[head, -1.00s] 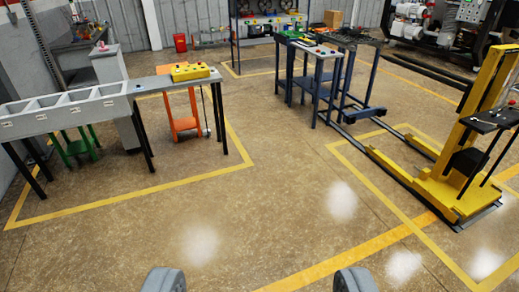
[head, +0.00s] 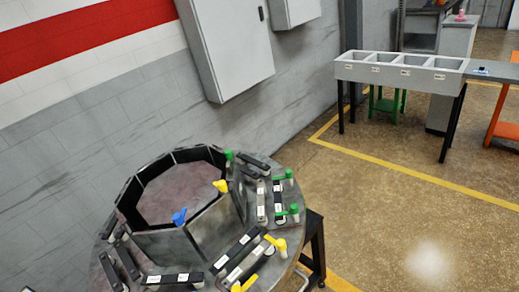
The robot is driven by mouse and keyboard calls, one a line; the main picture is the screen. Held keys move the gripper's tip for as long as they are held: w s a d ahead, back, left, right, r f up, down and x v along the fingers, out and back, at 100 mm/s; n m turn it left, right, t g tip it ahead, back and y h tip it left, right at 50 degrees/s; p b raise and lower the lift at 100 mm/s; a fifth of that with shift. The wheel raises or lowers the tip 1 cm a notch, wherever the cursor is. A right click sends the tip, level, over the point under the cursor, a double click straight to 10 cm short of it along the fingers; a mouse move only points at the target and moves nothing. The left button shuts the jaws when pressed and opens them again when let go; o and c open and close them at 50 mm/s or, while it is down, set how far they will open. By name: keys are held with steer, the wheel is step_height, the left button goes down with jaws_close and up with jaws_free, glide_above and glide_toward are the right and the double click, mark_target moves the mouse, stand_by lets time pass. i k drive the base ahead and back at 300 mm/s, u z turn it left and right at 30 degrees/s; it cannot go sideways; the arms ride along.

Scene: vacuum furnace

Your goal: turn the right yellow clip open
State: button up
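A round grey metal fixture (head: 88,270) with an upright polygonal ring stands at the lower middle of the head view. Black bars with white labels lie around its rim. A yellow clip (head: 276,243) sits at its right front edge, at the end of a black bar. Another yellow clip (head: 243,286) is lower and to the left, partly cut off by the bottom edge. A smaller yellow piece (head: 222,186) is on the ring. I cannot tell whether the clips are open or closed. My gripper is not in view.
Green clips (head: 288,176) sit on the fixture's right side, and a blue piece (head: 179,216) is on its ring. Grey wall cabinets (head: 228,45) hang behind. A bench with grey bins (head: 400,72) stands at the back right. The floor (head: 400,215) right of the fixture is clear.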

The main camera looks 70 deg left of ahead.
mark_target(281, 245)
steer(key=u, duration=1.65)
steer(key=k, duration=0.4)
steer(key=z, duration=0.8)
steer(key=i, duration=1)
steer(key=u, duration=0.4)
